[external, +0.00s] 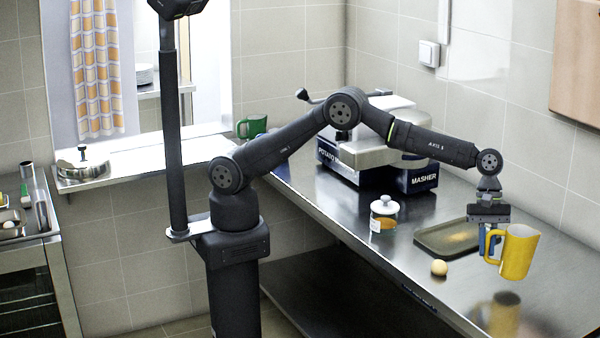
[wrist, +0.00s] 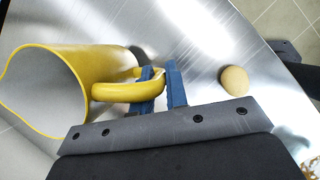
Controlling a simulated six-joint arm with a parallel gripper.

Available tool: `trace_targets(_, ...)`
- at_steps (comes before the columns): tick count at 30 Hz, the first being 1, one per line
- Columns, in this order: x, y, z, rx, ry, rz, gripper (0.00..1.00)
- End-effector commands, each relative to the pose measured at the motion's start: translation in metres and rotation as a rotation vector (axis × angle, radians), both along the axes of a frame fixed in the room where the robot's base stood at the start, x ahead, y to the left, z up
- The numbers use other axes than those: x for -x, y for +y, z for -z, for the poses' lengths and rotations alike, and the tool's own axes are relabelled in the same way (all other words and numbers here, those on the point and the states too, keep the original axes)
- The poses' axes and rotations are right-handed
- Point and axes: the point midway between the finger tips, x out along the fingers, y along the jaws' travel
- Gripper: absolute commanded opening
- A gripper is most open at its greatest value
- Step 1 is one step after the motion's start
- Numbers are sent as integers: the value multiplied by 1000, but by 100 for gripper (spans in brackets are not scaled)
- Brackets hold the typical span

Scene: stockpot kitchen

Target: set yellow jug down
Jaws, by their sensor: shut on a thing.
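The yellow jug (external: 518,253) is upright at the right side of the steel counter in the external view. Its reflection shows below it on the counter, apart from its base, so it appears held above the surface. My gripper (external: 488,244) points down at the jug's left side, at its handle. In the wrist view the jug (wrist: 75,85) lies to the left, with its open mouth facing the left edge. The blue fingers of my gripper (wrist: 161,88) are shut on its handle (wrist: 125,91). The jug's base is not clear in the wrist view.
A round yellowish ball or potato (external: 439,268) lies on the counter (external: 400,262) left of the jug; it also shows in the wrist view (wrist: 234,81). A dark tray (external: 432,240) lies behind it. A lidded glass jar (external: 384,221) and a masher machine (external: 385,150) stand farther back.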

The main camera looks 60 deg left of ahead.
Motion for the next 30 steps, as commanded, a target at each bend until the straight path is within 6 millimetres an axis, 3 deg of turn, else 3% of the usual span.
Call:
trace_targets(7,1,0,33,-1,1,-1,0)
trace_targets(17,0,0,38,0,0,0,0)
trace_targets(18,0,0,38,0,0,0,19)
trace_targets(21,1,0,38,0,0,0,36)
trace_targets(30,0,0,36,0,0,0,36)
